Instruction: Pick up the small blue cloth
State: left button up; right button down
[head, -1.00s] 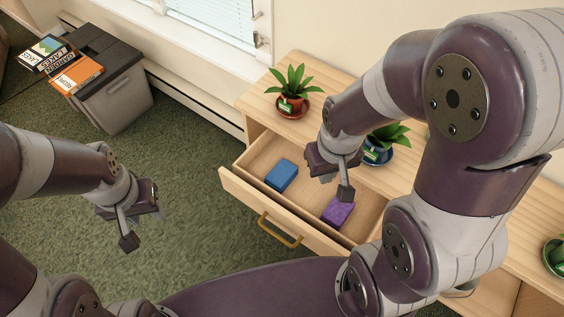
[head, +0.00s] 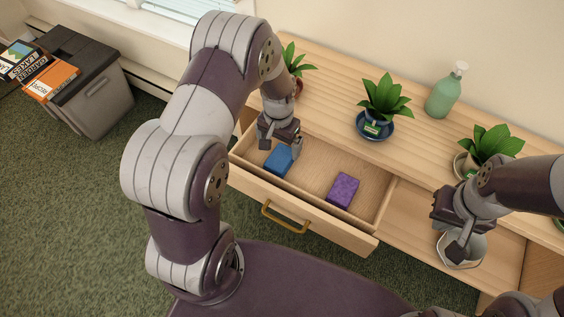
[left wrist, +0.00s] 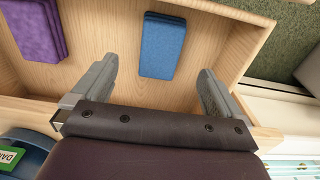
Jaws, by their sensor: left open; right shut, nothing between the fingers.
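The small blue cloth (head: 278,160), a folded block, lies in the open drawer (head: 305,226), toward its left end. A purple folded cloth (head: 342,190) lies to its right in the same drawer. My left gripper (head: 279,147) is open just above the blue cloth and partly covers it in the head view. In the left wrist view the blue cloth (left wrist: 162,46) shows ahead, between the lines of the two spread fingers (left wrist: 158,82), with nothing held. My right gripper (head: 458,246) is shut and empty, to the right of the drawer, over a pale bowl (head: 468,256).
The wooden cabinet top (head: 325,105) behind the drawer carries several potted plants, one in a blue pot (head: 372,124), and a green pump bottle (head: 446,92). A grey bin (head: 95,95) with books stands at far left. Green carpet (head: 70,220) is clear on the left.

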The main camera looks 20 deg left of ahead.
aim_at(280, 158)
pick_arm(q)
jog(key=f, duration=0.9)
jog(key=shift+w, duration=0.35)
jog(key=shift+r, duration=0.1)
jog(key=c, duration=1.1)
jog(key=shift+o, duration=0.2)
notch_tip(280, 158, up, 10)
jog(key=shift+r, duration=0.1)
jog(key=o, duration=0.5)
jog(key=shift+c, duration=0.2)
jog(key=c, duration=0.3)
jog(key=shift+s, duration=0.15)
jog(key=shift+c, duration=0.2)
